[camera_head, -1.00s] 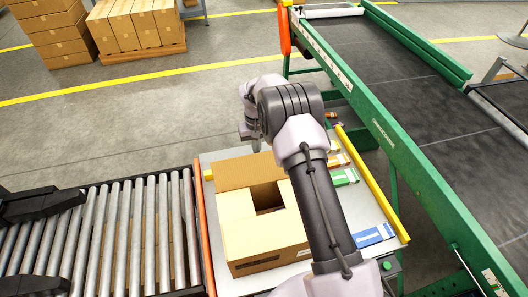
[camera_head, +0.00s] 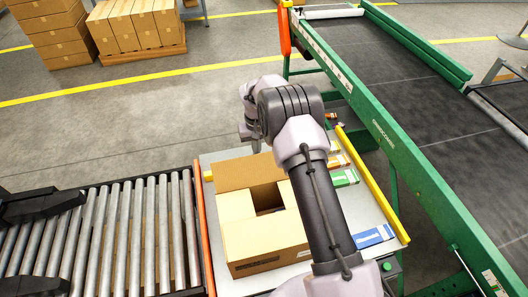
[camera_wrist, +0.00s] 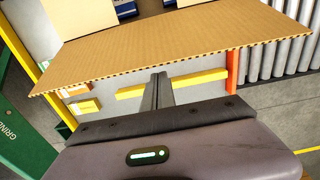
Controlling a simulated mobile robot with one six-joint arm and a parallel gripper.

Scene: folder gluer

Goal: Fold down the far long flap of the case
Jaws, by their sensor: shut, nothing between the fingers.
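The case (camera_head: 265,240) is an open brown cardboard box on a light work table. Its far long flap (camera_head: 247,172) stands raised along the far side, tilted away from the opening. The short left flap (camera_head: 237,206) lies inward, and a dark gap shows in the middle. My arm covers the case's right part. My gripper (camera_head: 250,137) is beyond the far flap, in the air. In the wrist view the far flap (camera_wrist: 170,45) spans the picture, and my gripper (camera_wrist: 159,78) has its fingers together, tips close to the flap's edge. I cannot tell whether they touch.
A roller conveyor (camera_head: 110,235) lies left of the table, past an orange rail (camera_head: 203,230). Several small coloured cartons, one blue (camera_head: 374,235) and one green (camera_head: 344,177), lie along the table's right side by a yellow rail (camera_head: 372,185). A green-framed belt conveyor (camera_head: 400,150) stands farther right.

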